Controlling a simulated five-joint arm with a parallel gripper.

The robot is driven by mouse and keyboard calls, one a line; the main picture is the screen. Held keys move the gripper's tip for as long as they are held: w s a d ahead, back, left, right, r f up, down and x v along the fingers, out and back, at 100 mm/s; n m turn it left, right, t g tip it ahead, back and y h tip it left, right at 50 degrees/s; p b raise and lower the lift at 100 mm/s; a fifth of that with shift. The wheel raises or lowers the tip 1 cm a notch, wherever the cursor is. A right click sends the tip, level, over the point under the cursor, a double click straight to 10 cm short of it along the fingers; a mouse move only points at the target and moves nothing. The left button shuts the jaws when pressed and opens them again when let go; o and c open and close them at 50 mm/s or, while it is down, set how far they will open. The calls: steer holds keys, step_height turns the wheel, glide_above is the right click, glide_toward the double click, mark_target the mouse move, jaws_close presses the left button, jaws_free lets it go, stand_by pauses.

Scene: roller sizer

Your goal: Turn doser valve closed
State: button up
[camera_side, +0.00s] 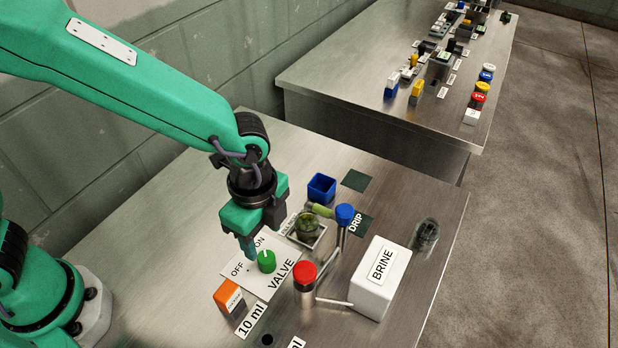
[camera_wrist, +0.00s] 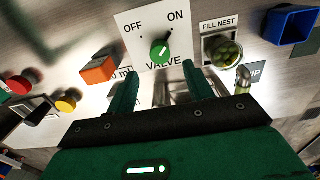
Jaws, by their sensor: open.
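The green valve knob (camera_side: 266,261) sits on a white plate (camera_side: 284,284) marked OFF, ON and VALVE. In the wrist view the knob (camera_wrist: 160,54) is below and between the OFF and ON labels. A pale pointer mark on it seems to lean up and right, towards ON, but it is small. My gripper (camera_side: 259,240) is open and empty, close above the plate beside the knob. In the wrist view the fingers of my gripper (camera_wrist: 159,74) are spread, with the knob just beyond the gap between them. I cannot tell whether a finger touches it.
An orange block (camera_side: 228,297) stands left of the plate. A red-capped post (camera_side: 304,275), a blue-capped post (camera_side: 344,214) and a white BRINE box (camera_side: 379,278) stand to the right. A nest with green contents (camera_side: 308,228) and a blue bin (camera_side: 321,188) are behind.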

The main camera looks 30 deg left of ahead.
mark_target(266, 256)
steer(key=shift+f, duration=3.9)
steer(key=c, duration=1)
